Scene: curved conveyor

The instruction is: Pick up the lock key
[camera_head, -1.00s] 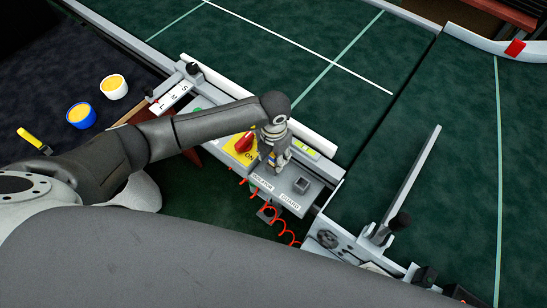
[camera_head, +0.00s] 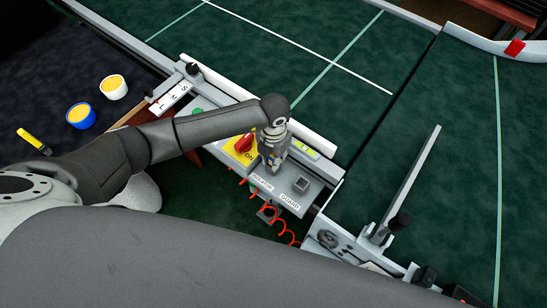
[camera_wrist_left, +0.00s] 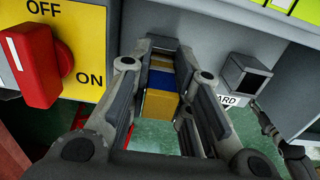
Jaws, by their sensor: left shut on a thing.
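My left gripper (camera_head: 270,166) is over the panel at the conveyor's edge, just above the ISOLATOR label. In the left wrist view my left gripper (camera_wrist_left: 165,58) has its fingers on either side of a small yellow and blue block, the lock key (camera_wrist_left: 160,92), and is shut on it. The key's far end is hidden by the fingers, so I cannot tell how it sits in the panel. In the head view the gripper covers the key. My right gripper is not in view.
A red rotary switch (camera_wrist_left: 32,65) on a yellow OFF/ON plate stands close left of the gripper. A dark square socket (camera_head: 301,184) is to its right. A coiled red cord (camera_head: 276,221) hangs below. Two cups and a yellow-handled tool (camera_head: 30,138) lie at the left.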

